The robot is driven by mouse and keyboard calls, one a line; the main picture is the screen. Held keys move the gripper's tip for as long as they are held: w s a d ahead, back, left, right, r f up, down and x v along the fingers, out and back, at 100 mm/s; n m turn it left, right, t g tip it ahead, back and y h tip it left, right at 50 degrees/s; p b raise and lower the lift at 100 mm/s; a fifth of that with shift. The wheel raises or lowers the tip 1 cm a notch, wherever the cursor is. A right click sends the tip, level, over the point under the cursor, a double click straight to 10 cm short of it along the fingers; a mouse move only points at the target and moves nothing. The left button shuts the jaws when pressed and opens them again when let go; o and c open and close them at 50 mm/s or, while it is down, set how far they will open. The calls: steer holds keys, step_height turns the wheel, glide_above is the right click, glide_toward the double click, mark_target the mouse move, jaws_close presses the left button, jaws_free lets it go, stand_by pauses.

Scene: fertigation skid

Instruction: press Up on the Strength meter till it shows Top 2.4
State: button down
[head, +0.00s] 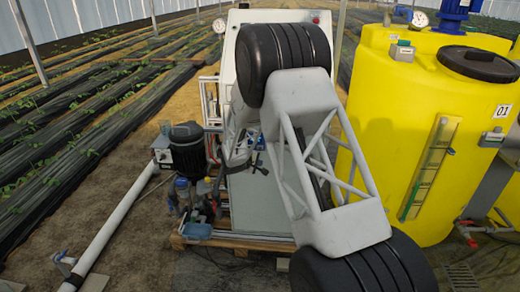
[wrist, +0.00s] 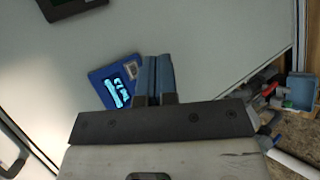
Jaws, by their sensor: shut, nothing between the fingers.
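The Strength meter is probably the small blue unit (wrist: 103,78) on the pale panel in the wrist view. Its lit screen (wrist: 118,92) shows pale characters, turned on their side and too small and blurred to read. My gripper (wrist: 159,62) is shut and empty. Its two fingers lie together over the right part of the blue unit and hide some of it. The Up button cannot be made out. I cannot tell whether the fingertips touch the unit. In the head view my arm covers most of the panel front, and the meter cannot be made out clearly.
The pale cabinet (head: 262,205) stands on a wooden pallet. A dark device (wrist: 70,8) is at the wrist view's top. A pump (head: 187,150) and pipes stand left of the cabinet, a yellow tank (head: 385,130) right. Bare panel lies around the blue unit.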

steer(key=shift+w, duration=0.15)
steer(key=w, duration=0.8)
steer(key=shift+w, duration=0.25)
steer(key=shift+w, duration=0.15)
stand_by(2.1)
steer(key=shift+w, duration=0.25)
steer(key=shift+w, duration=0.35)
stand_by(0.9)
steer(key=shift+s, duration=0.75)
steer(key=shift+s, duration=0.1)
stand_by(0.4)
steer(key=shift+s, duration=2.45)
